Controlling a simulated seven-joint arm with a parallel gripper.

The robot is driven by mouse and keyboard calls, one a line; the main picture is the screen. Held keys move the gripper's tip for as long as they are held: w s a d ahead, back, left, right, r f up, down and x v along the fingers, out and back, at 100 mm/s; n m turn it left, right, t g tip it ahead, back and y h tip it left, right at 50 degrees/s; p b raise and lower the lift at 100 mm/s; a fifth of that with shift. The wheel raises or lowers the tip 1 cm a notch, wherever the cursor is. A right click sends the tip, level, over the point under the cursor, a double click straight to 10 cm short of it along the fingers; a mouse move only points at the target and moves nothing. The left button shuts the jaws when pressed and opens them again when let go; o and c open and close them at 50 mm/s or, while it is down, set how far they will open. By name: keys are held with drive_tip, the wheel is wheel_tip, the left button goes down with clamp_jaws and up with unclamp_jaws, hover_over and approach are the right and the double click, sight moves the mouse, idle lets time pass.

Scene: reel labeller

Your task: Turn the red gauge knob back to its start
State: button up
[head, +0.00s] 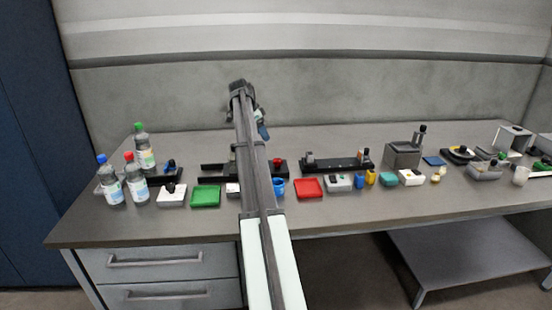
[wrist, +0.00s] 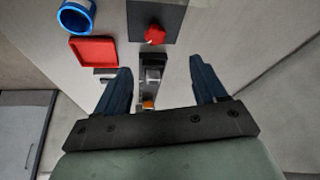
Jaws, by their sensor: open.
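The red gauge knob (wrist: 155,35) sits on a dark square plate (wrist: 137,20) at the top of the wrist view. In the head view the knob (head: 277,161) shows small, just right of my arm, on a dark base. My gripper (wrist: 160,64) is open and empty. Its two blue fingers stand apart, and the knob lies beyond their tips in the picture, not between them. In the head view my gripper (head: 263,132) is raised above the bench, partly hidden by my arm. I cannot make out the knob's pointer or any scale marks.
A black rail with a grey block (wrist: 153,74) and an orange piece (wrist: 148,103) shows between the fingers. A blue cup (wrist: 75,14) and a red tray (wrist: 93,50) lie to the left. Bottles (head: 145,150) stand at the bench's left end; small items crowd the right.

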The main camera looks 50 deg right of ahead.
sight(277, 160)
drive_tip(key=shift+y, duration=0.3)
drive_tip(key=x, duration=0.9)
drive_tip(key=s+x, duration=0.1)
drive_tip(key=x, duration=0.4)
drive_tip(key=shift+s+d, duration=0.1)
drive_tip(key=shift+d, duration=0.35)
drive_tip(key=c, duration=1.1)
drive_tip(key=shift+o, duration=0.2)
